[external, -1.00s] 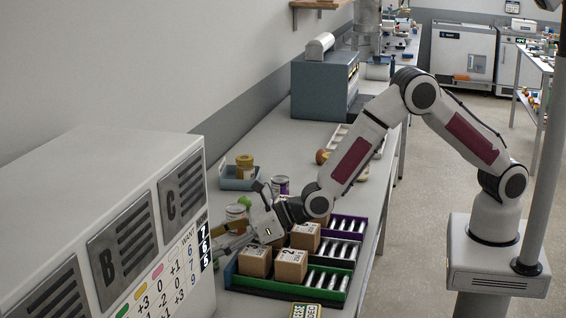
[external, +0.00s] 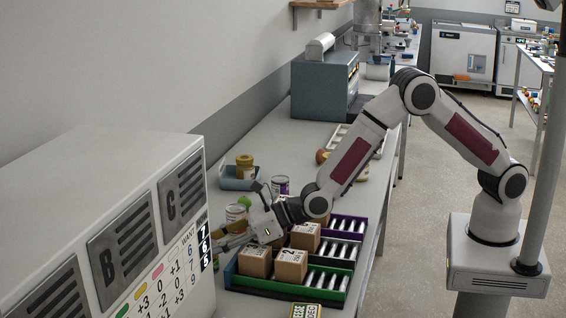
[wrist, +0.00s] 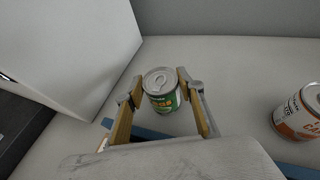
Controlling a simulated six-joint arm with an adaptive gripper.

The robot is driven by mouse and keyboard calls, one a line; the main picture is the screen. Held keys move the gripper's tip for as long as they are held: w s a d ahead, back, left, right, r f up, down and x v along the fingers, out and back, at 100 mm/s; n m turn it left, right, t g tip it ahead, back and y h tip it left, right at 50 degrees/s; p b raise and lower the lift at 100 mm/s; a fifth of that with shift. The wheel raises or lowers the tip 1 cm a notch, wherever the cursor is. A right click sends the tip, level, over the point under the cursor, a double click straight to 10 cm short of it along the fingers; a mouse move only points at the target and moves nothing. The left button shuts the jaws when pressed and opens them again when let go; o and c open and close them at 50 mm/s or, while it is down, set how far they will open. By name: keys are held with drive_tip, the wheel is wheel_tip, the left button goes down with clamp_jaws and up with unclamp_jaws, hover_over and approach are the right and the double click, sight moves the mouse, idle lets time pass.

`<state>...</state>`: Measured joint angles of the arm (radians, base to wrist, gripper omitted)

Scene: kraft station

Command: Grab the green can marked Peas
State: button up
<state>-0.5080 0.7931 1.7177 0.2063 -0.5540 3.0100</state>
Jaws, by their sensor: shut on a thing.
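The green can (wrist: 163,101) stands between the two fingers of my gripper (wrist: 159,88) in the wrist view. Its silver ring-pull lid faces the camera, and its green label is only partly readable. My gripper is shut on this can, with one finger on each side. In the external view my gripper (external: 228,242) is low over the bench beside the white cabinet. The green can cannot be made out there.
Another can with an orange and white label (wrist: 298,110) stands to the right in the wrist view. The white cabinet (external: 110,215) is close on the left. Cardboard boxes (external: 290,266) sit in the green-edged tray (external: 281,289) beside my gripper. A blue tray (external: 238,184) lies farther back.

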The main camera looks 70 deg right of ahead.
drive_tip(key=shift+r, duration=0.15)
wheel_tip(320, 180, up, 10)
idle(0.7)
idle(0.6)
